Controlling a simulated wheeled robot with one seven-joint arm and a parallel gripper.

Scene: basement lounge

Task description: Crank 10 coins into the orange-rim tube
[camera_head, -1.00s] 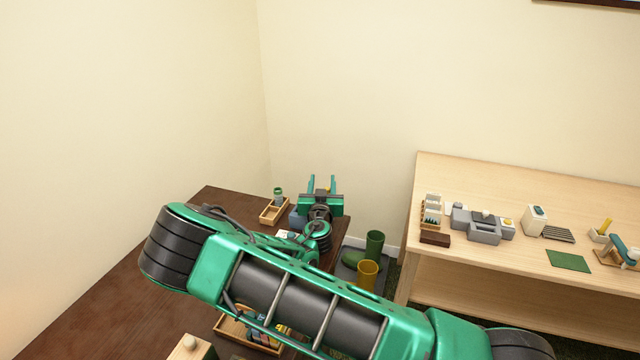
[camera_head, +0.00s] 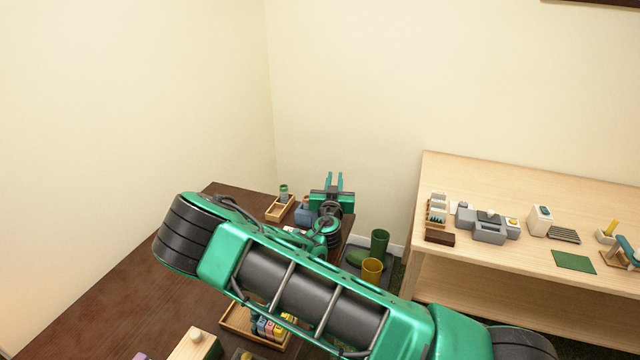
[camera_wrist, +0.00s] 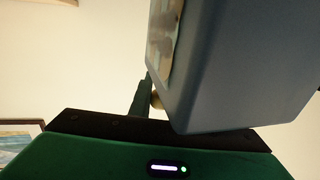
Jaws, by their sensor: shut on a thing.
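A blue-grey box (camera_head: 304,215), apparently the coin dispenser, stands on the dark table just left of my gripper (camera_head: 334,181). In the wrist view the box (camera_wrist: 235,65) looms close, with a window of round, coin-like shapes (camera_wrist: 163,45) on its left face. My gripper (camera_wrist: 146,97) is shut on a small brass-coloured knob (camera_wrist: 156,100), apparently the crank handle, mostly hidden behind the box's corner. A clear tube with a green top (camera_head: 284,192) stands in a small wooden tray (camera_head: 279,212). I cannot make out an orange-rim tube.
An open wooden box of colourful items (camera_head: 236,320) and a pale wooden block (camera_head: 192,346) are on the dark table (camera_head: 110,310), partly behind my arm. A light wooden table (camera_head: 530,185) with several small devices is beyond.

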